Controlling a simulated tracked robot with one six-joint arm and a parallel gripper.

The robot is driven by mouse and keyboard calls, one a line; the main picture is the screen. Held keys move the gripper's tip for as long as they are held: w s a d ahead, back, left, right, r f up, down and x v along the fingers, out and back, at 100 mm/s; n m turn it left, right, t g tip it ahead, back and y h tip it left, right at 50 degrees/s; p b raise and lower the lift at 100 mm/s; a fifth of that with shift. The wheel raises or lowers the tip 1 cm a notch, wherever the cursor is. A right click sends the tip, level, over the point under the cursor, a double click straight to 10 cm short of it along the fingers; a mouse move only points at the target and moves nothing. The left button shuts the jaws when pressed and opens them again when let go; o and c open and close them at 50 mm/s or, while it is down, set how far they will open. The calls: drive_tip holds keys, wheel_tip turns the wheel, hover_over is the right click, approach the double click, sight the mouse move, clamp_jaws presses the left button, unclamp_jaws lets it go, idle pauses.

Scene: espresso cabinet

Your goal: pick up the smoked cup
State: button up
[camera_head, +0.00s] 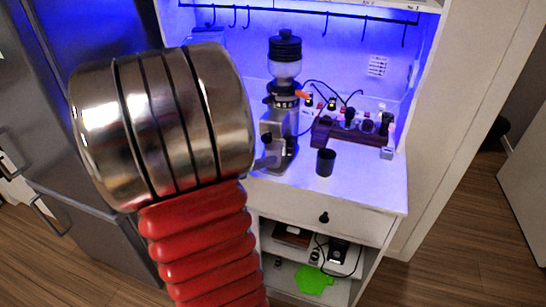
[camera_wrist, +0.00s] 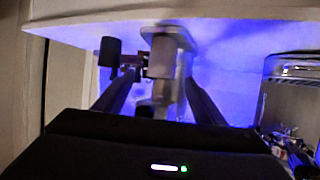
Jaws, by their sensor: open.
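The smoked cup (camera_head: 326,162) is a small dark cup standing upright on the white counter, right of the grinder (camera_head: 283,110), in the head view. In the wrist view my gripper (camera_wrist: 160,98) is open, with two dark fingers apart. A dark cup-like shape (camera_wrist: 108,52) shows beyond the left finger, but I cannot tell for sure that it is the cup. A grey metal part (camera_wrist: 162,58) lies beyond the gap between the fingers. In the head view my arm hides most of the gripper.
A dark stand with several tools (camera_head: 350,130) is behind the cup. The white counter (camera_head: 375,190) is clear in front and to the right. A drawer (camera_head: 325,217) and a shelf with a green item (camera_head: 313,280) are below. Hooks (camera_head: 365,28) hang above.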

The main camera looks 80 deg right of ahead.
sight(279, 145)
drive_tip(key=shift+x, duration=1.6)
drive_tip(key=shift+x, duration=2.6)
drive_tip(key=shift+w+f, duration=0.2)
drive_tip(key=c, duration=1.2)
drive_tip(key=shift+o, duration=0.2)
drive_tip(key=shift+r, duration=0.1)
drive_tip(key=shift+a+r, duration=0.1)
drive_tip(key=shift+r, duration=0.7)
drive_tip(key=w+a, duration=0.4)
drive_tip(key=a, duration=0.4)
drive_tip(key=w+a, duration=0.4)
drive_tip(key=a, duration=0.3)
drive_tip(key=shift+w+a, duration=0.2)
drive_tip(key=shift+a, duration=0.2)
